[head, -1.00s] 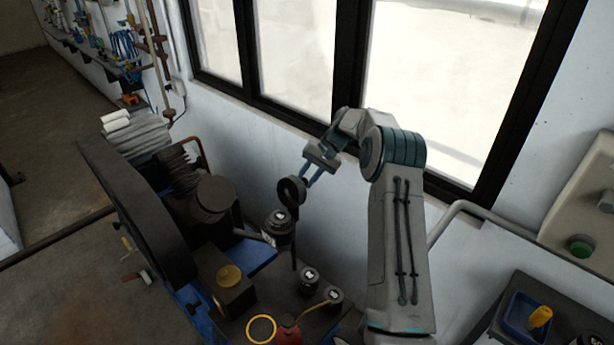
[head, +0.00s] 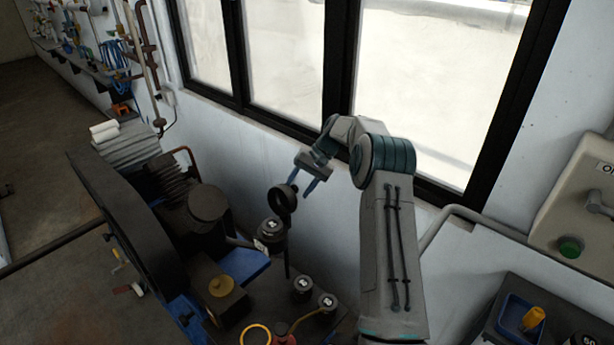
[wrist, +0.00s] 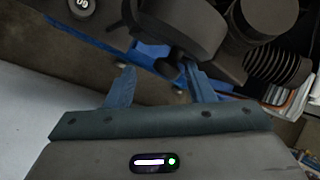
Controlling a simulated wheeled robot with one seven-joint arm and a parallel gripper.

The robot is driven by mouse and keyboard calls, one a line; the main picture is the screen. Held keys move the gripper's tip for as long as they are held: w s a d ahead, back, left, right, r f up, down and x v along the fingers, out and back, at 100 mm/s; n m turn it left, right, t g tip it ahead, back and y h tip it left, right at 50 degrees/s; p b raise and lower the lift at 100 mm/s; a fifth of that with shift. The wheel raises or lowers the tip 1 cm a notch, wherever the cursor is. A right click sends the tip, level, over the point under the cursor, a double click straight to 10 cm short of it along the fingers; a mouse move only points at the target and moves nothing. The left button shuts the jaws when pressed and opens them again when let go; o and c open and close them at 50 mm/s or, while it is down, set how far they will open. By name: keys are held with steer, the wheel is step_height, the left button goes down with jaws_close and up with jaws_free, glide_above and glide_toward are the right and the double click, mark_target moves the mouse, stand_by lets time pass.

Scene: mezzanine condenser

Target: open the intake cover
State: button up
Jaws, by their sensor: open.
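A dark round cover (head: 282,201), which I take to be the intake cover, stands tilted up above a black canister (head: 271,230) on the machine. Its ring-like rim faces the head camera. My gripper (head: 300,190) is open, with its blue fingers just above and right of the cover. In the wrist view the dark round part (wrist: 178,28) lies just beyond and between the fingertips of my gripper (wrist: 158,72). Nothing is clearly held. I cannot tell whether a fingertip touches the cover.
A large dark flywheel guard (head: 130,215) and ribbed cylinder are left of the cover. Small black caps (head: 302,288) sit in front. The white wall and window (head: 285,60) are close behind my arm.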

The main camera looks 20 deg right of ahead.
steer(key=b+v, duration=0.1)
steer(key=v, duration=1.2)
steer(key=shift+r, duration=0.2)
steer(key=shift+c, duration=0.3)
